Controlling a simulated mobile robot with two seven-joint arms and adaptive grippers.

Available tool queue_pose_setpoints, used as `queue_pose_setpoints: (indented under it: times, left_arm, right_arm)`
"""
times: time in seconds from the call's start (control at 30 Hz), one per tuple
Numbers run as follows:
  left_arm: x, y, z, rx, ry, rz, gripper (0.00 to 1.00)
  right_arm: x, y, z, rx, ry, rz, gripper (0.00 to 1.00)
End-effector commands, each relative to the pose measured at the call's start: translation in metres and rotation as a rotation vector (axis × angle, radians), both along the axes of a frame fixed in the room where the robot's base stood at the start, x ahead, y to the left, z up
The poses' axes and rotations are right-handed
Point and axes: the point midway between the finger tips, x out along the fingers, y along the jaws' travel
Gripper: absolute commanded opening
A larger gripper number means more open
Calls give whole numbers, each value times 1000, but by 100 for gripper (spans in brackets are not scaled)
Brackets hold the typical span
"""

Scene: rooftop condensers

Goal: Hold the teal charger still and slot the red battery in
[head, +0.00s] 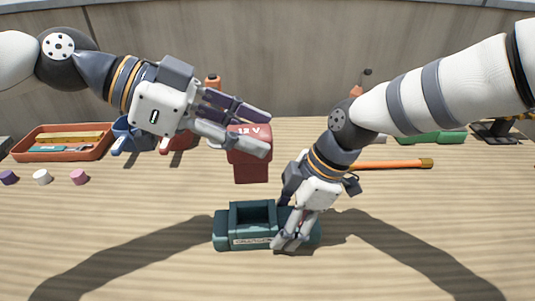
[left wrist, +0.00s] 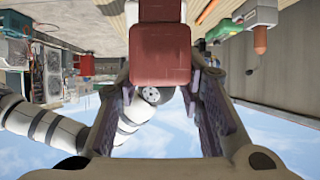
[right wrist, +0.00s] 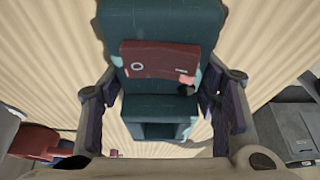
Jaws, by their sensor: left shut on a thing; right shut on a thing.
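The red battery (head: 251,168), marked 12 V, hangs upright in my left gripper (head: 268,133). It also fills the top middle of the left wrist view (left wrist: 160,60), between the fingers. The teal charger (head: 228,240) stands on the table below it, its open slot facing up. In the head view a gap shows between the battery's underside and the charger. My right gripper (head: 292,237) is shut on the charger's right part. The charger (right wrist: 160,103) lies between the fingers in the right wrist view. A dark red marked face (right wrist: 158,64) shows against it; I cannot tell whose.
An orange tray (head: 18,155) with bars stands at the back left, with small purple, white and pink pieces (head: 79,177) in front. Blue and red bins stand behind my left gripper. An orange-handled rod (head: 392,164) lies behind my right arm. The front table is clear.

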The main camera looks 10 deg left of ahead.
Motion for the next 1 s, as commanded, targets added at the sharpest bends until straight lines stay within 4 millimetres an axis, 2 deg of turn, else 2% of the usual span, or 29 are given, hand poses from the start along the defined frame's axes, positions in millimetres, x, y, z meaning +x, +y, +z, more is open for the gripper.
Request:
queue_pose_setpoints:
  times: [0.03, 0.1, 0.2, 0.6, 1.0]
  left_arm:
    - [-2, 0, -16, -2, 6, -1, 0]
    - [-3, -1, -34, -2, 2, -2, 0]
    - [-5, -1, -47, -2, -1, -3, 0]
    - [-5, -1, -70, -1, -3, -1, 0]
    - [-5, -1, -73, 0, -5, -2, 0]
  right_arm:
    - [0, 0, 0, 0, -1, 0, 39]
    - [0, 0, 0, 0, -1, 0, 39]
    - [0, 0, 0, 0, -1, 0, 39]
    - [0, 0, 0, 0, -1, 0, 39]
    - [0, 0, 0, 0, -1, 0, 39]
